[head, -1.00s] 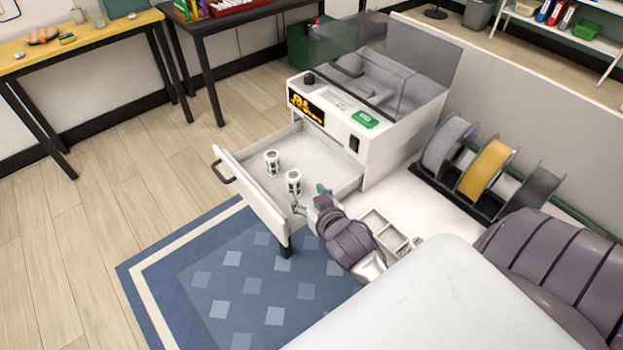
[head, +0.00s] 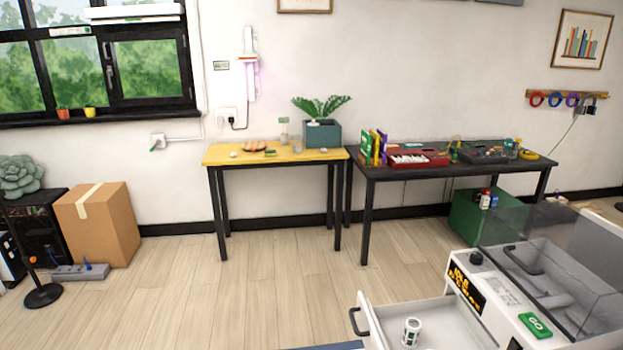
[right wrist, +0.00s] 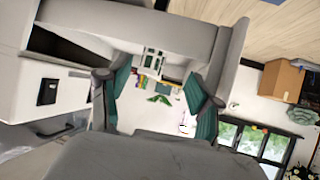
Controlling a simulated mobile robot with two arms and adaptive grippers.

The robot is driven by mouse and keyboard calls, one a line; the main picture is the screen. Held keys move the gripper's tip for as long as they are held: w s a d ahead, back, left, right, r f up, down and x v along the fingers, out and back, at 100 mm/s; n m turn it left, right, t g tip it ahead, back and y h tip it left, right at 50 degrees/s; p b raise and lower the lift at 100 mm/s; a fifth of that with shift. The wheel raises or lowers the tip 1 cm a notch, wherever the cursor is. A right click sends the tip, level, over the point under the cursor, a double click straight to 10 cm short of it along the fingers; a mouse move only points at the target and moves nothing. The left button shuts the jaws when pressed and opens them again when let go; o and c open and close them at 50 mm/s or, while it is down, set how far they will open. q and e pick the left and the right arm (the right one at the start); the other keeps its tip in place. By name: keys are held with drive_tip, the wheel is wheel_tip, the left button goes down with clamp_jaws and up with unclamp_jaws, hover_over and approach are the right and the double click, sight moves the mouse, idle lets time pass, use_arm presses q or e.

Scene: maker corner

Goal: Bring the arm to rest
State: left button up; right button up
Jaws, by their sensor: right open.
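My right gripper (right wrist: 160,74) shows in the right wrist view with its two teal fingers spread wide. In the head view one white canister (head: 411,333) stands upright in the open drawer (head: 450,318) of the white machine (head: 497,305). The drawer's near part is cut off by the frame. Neither gripper is in the head view.
A yellow table (head: 222,155) and a dark table (head: 400,171) stand along the back wall. A cardboard box (head: 98,228) stands at the left, near a black round-based stand (head: 43,295). A green bin (head: 475,220) is under the dark table. The wooden floor in the middle is clear.

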drive_tip(key=s+a+f+n+g+y, duration=0.15)
drive_tip(key=s+a+g, duration=0.25)
drive_tip(key=s, duration=0.4)
drive_tip(key=s+a+f+n+g+y, duration=0.1)
drive_tip(key=s+a+n+g, duration=0.2)
drive_tip(key=s, duration=0.6)
wheel_tip(320, 180, down, 28)
drive_tip(key=s+g, duration=0.1)
drive_tip(key=g, duration=0.1)
drive_tip(key=s+d+f+g, duration=0.1)
drive_tip(key=s+d+f, duration=0.2)
drive_tip(key=s+f, duration=1.1)
drive_tip(key=shift+s, duration=1.15)
drive_tip(key=shift+f+m, duration=0.1)
drive_tip(key=shift+m, duration=0.15)
